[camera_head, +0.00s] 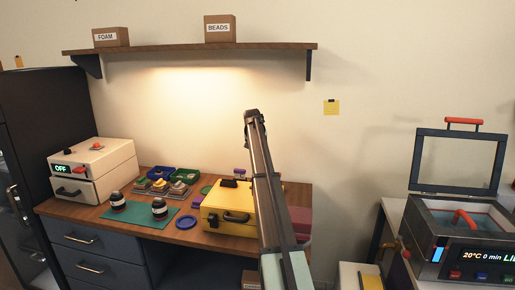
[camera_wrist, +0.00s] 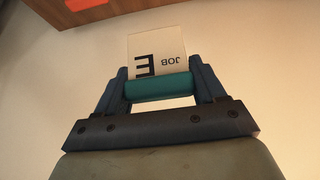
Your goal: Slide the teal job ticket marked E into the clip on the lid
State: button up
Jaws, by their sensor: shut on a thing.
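In the wrist view my gripper (camera_wrist: 160,88) is shut on the job ticket (camera_wrist: 157,52). The ticket has a pale card face with JOB and E printed upside down in the picture, and a teal band lies between the fingers. The card sticks out beyond the fingertips, apart from any surface. In the head view my arm rises in front of the yellow case (camera_head: 222,218); I cannot make out the gripper or ticket there. A small dark part (camera_head: 229,183) sits on the case's lid and may be the clip. My arm covers the case's right side.
The wooden bench (camera_head: 55,205) also holds a white box reading OFF (camera_head: 112,165), a green mat (camera_head: 135,213), two dark jars, several small trays and a blue ring (camera_head: 186,222). A shelf (camera_head: 190,48) hangs above. A machine with a raised lid (camera_head: 460,215) stands at right.

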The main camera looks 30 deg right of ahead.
jog(key=w+a+r+n, duration=0.1)
jog(key=w+a+r, duration=0.1)
jog(key=a, duration=1)
jog(key=s+a+m, duration=0.1)
jog(key=s+a, duration=0.6)
jog(key=s, duration=0.2)
jog(key=shift+s+a+f, duration=0.2)
jog(key=shift+s+a, duration=0.2)
jog(key=shift+f, duration=0.1)
jog(key=shift+f, duration=1.95)
jog(key=shift+f, duration=1.7)
jog(key=o, duration=1.1)
